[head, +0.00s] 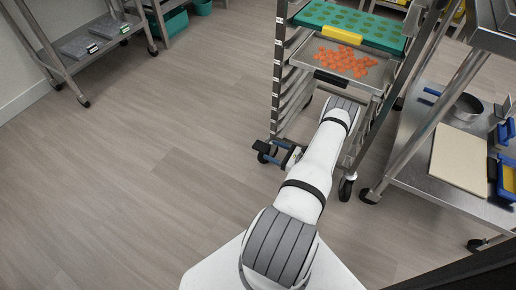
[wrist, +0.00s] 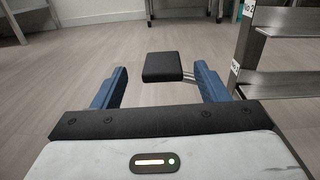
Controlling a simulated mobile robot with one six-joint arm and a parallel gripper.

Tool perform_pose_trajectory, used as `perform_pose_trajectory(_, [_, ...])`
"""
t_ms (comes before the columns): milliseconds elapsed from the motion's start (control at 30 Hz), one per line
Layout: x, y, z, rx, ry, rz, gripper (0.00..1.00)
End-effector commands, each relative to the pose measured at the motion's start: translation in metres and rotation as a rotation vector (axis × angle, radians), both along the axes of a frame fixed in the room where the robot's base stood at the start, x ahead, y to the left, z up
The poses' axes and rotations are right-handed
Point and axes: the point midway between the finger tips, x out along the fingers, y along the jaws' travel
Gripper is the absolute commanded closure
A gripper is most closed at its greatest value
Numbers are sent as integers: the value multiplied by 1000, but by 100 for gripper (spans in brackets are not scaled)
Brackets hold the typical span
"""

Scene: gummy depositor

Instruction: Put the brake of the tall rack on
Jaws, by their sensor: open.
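The tall rack (head: 277,80) stands at the upper right in the head view, a metal frame on casters. In the wrist view its upright and rungs (wrist: 262,50) show at the right. A black brake pedal (wrist: 162,67) on a thin metal rod sticks out from the rack's side. My gripper (head: 273,151) is low by the rack's near left corner, with blue fingers. It is open and empty. In the wrist view the pedal appears between the two fingers, with gaps at both sides. I cannot tell whether it touches them or how far ahead it is.
The rack holds a tray of orange gummies (head: 342,62) and a green mould (head: 348,20) above it. A steel cart (head: 412,150) with a pan and board stands close on the right. A shelf (head: 62,57) stands at the upper left. The floor (head: 130,170) at left is clear.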

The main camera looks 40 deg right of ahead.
Motion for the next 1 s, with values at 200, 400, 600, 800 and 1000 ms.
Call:
perform_pose_trajectory(200, [9, 3, -11, 12, -3, -23, 33])
perform_pose_trajectory(400, [39, 15, -11, 10, -3, -23, 33])
perform_pose_trajectory(600, [60, 24, -10, 11, -2, -25, 33])
perform_pose_trajectory(800, [67, 27, -9, 11, -2, -28, 33])
perform_pose_trajectory(1000, [66, 26, -8, 11, -2, -28, 35])
